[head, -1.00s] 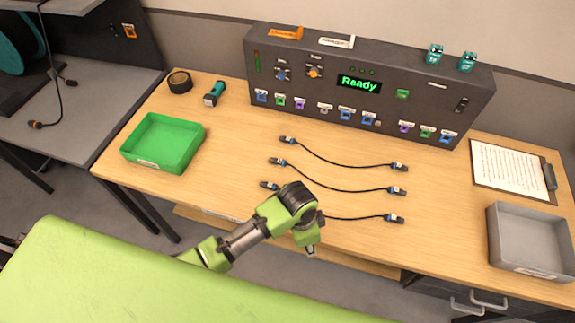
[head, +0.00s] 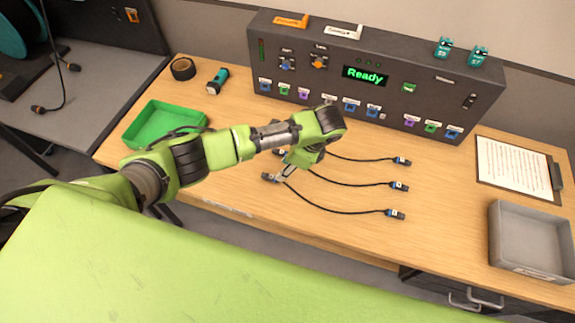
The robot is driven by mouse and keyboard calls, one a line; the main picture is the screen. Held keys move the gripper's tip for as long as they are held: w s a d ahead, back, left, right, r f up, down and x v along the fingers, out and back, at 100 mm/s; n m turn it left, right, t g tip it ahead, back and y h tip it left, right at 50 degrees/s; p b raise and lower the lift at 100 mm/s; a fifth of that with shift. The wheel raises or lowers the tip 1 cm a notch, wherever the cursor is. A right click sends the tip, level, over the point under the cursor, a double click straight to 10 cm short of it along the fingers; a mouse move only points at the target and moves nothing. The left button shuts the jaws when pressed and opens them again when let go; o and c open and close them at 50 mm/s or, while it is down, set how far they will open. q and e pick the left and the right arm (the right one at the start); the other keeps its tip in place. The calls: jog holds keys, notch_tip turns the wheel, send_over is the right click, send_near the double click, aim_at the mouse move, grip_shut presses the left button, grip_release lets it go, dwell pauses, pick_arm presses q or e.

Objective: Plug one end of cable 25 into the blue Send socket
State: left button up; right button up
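Three black cables lie on the wooden table: a far one (head: 365,160), a middle one (head: 345,184) and a near one (head: 335,209). Their right plugs lie in a column; I cannot read their numbers, so I cannot tell which is cable 25. My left gripper (head: 284,174) points down beside the near cable's left plug (head: 268,177); its fingers are too small to tell open or shut. My arm hides the far cable's left end and part of the middle one's. Several blue sockets, one at the far left (head: 265,84), line the dark panel (head: 420,100); their labels are unreadable. My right gripper is out of view.
The panel's display (head: 365,75) reads "Ready". A green tray (head: 150,121) stands at the left, partly behind my arm. A black tape roll (head: 183,68) and a teal torch (head: 217,80) lie behind it. A clipboard (head: 515,165) and grey tray (head: 530,238) are at the right.

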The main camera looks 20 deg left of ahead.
aim_at(271, 178)
pick_arm(q)
jog(key=b+x, duration=0.4)
jog(key=x, duration=0.3)
jog(key=shift+w+f, duration=0.1)
jog(key=shift+f, duration=0.05)
jog(key=shift+a+f, duration=0.15)
jog(key=shift+f, duration=0.2)
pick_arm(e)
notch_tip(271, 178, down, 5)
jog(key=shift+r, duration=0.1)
pick_arm(q)
jog(key=shift+c, duration=0.4)
grip_shut()
notch_tip(271, 178, up, 5)
jog(key=p, duration=0.5)
jog(key=shift+r, duration=0.1)
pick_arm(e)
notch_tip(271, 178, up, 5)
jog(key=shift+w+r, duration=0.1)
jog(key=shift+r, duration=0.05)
pick_arm(q)
jog(key=shift+w, duration=0.1)
